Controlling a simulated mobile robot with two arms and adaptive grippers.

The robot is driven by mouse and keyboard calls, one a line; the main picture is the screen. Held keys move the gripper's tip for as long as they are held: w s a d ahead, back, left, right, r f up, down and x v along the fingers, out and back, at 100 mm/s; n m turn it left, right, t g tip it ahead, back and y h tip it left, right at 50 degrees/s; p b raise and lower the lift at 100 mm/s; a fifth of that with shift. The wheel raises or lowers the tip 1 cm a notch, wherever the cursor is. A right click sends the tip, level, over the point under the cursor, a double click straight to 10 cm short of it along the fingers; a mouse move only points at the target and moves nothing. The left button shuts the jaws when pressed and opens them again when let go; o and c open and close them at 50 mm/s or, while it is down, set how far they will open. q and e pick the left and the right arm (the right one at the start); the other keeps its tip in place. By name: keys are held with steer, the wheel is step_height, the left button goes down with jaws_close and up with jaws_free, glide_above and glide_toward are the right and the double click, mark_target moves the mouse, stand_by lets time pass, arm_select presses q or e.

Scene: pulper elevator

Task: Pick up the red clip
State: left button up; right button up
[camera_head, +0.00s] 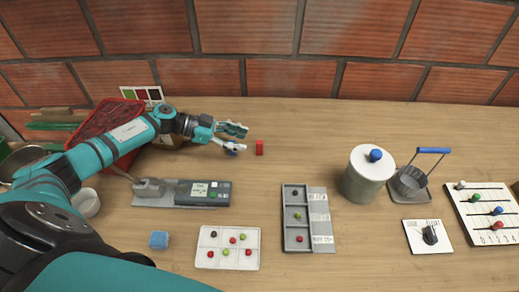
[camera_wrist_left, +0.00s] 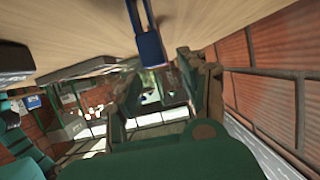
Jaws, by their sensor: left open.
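The red clip (camera_head: 259,147) is a small upright red block on the wooden table, just to the right of my left gripper. My left gripper (camera_head: 237,138) is open, its fingers pointing right toward the clip with a small gap left between them and it. A small blue object (camera_head: 234,149) shows at the lower finger; I cannot tell whether it touches. In the left wrist view a blue piece (camera_wrist_left: 149,47) stands near the fingers (camera_wrist_left: 163,85), and I cannot make out the red clip there. My right gripper is not in view.
A grey scale (camera_head: 190,193) and red crate (camera_head: 101,120) lie near my left arm. A white sample tray (camera_head: 205,258), grey sorting tray (camera_head: 318,195), lidded canister (camera_head: 358,186) and blue-handled basket (camera_head: 410,180) stand around. The table right of the clip is clear; a brick wall is behind.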

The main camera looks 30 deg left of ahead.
mark_target(259, 142)
arm_select(q)
steer(key=x, duration=0.2)
steer(key=p+x, duration=0.1)
steer(key=x, duration=0.3)
steer(key=shift+w+d+r, duration=0.15)
steer(key=shift+w+d, duration=0.15)
steer(key=shift+w, duration=0.05)
steer(key=c, duration=0.9)
